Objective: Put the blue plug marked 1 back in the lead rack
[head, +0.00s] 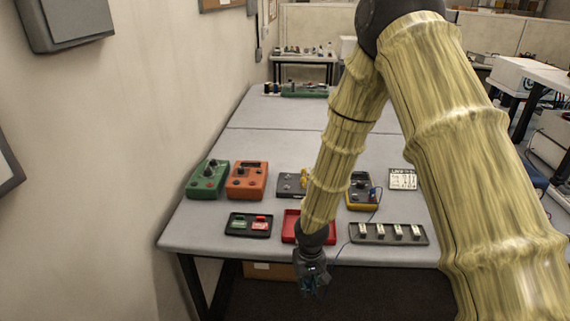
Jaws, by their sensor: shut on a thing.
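My gripper (312,284) hangs at the front edge of the table, below the red tray. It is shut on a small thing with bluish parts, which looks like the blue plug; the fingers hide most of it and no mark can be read. A thin blue lead (376,213) runs from beside the yellow-edged meter (361,191) down towards my gripper. A long dark grey rack (366,240) with several white blocks in a row lies at the table's front right. It may be the lead rack; I cannot tell for certain.
A red tray (290,230), partly behind my arm, and a black tray (237,232) with green and red pieces lie near the front. Green (207,180) and orange (247,181) instruments stand at left.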

